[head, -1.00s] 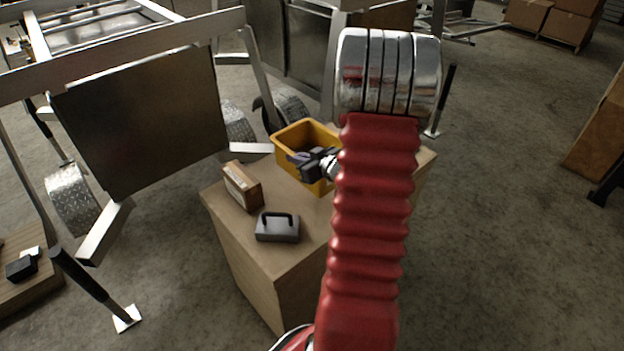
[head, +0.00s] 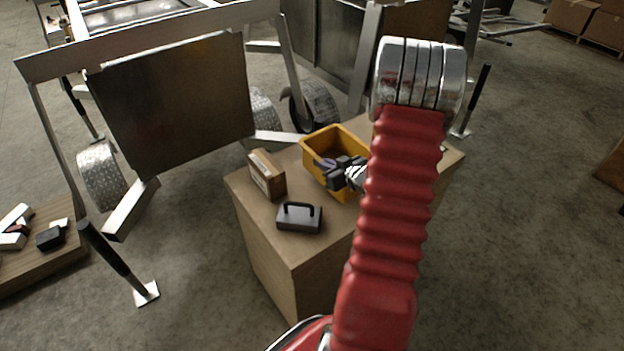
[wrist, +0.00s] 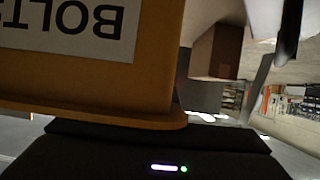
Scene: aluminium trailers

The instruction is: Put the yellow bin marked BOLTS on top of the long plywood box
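The yellow bin (head: 309,158) is over the top of the plywood box (head: 262,232), near its middle. I cannot tell whether its base touches the top. The wrist view shows its yellow wall (wrist: 90,78) very close, with the white BOLTS label (wrist: 75,28) upside down. My gripper (head: 338,173) is at the bin's near rim, and its dark body lies against the rim in the wrist view. It appears shut on the rim; the fingertips are hidden there. My red arm hides the bin's right side.
A small cardboard box (head: 267,176) and a grey case with a black handle (head: 299,218) sit left and front of the bin on the plywood top. An aluminium trailer (head: 170,100) stands behind left. A low wooden platform (head: 45,255) holds small items. Floor is open at right.

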